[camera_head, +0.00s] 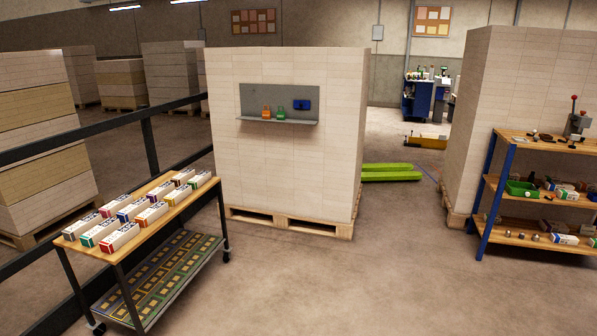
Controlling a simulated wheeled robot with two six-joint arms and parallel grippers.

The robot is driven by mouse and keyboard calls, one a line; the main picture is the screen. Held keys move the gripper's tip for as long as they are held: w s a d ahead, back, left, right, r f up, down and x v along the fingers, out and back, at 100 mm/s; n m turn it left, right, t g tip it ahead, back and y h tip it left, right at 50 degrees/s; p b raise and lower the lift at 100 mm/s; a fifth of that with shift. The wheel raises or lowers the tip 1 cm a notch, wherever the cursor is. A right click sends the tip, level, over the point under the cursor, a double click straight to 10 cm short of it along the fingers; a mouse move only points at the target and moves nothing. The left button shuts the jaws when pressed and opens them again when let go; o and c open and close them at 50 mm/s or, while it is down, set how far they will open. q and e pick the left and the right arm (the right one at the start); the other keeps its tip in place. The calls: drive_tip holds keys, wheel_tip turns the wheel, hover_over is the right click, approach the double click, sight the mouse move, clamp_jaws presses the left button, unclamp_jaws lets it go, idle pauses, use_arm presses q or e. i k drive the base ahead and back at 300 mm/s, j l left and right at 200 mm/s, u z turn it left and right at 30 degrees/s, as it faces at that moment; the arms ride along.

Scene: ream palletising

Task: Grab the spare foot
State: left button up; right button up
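I cannot make out which thing is the spare foot. Several small objects lie on the blue-framed shelf unit (487,215) at the right, too small to tell apart. On its lowest board are small dark and grey round pieces, one of them a grey piece (536,238). A green bin (521,188) stands on its middle board. A grey wall shelf (279,104) in front of the central stack carries an orange item (266,112), a green item (280,113) and a blue item (302,105). Neither of my grippers shows.
A wheeled cart (70,247) with several boxes stands at the left beside a dark railing (150,145). A tall stack (290,165) on a wooden pallet (290,222) fills the middle. Green forks (388,176) stick out behind it. The floor (370,280) ahead is clear.

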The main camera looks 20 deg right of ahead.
sight(573, 137)
drive_tip(key=i+l+z, duration=0.2)
drive_tip(key=i+z, duration=0.15)
drive_tip(key=i, duration=0.15)
drive_tip(key=i+z, duration=0.4)
drive_tip(key=i+j+z, duration=0.15)
drive_tip(key=i+z, duration=0.2)
drive_tip(key=i, duration=0.25)
drive_tip(key=i+z, duration=0.35)
drive_tip(key=i, duration=0.2)
drive_tip(key=i+z, duration=0.4)
drive_tip(key=i, duration=0.2)
drive_tip(key=i+j+z, duration=0.35)
drive_tip(key=i, duration=0.2)
drive_tip(key=i+l+z, duration=0.35)
drive_tip(key=i, duration=0.3)
drive_tip(key=i+z, duration=0.35)
drive_tip(key=i, duration=0.25)
drive_tip(key=i+j+z, duration=0.15)
drive_tip(key=i+z, duration=0.2)
drive_tip(key=i, duration=0.3)
drive_tip(key=i+l+u, duration=0.1)
drive_tip(key=i, duration=0.35)
drive_tip(key=i+l+u, duration=0.1)
drive_tip(key=i, duration=0.35)
drive_tip(key=i+l+u, duration=0.1)
drive_tip(key=i, duration=0.35)
drive_tip(key=i+l+u, duration=0.1)
drive_tip(key=i+l, duration=0.2)
drive_tip(key=i, duration=0.1)
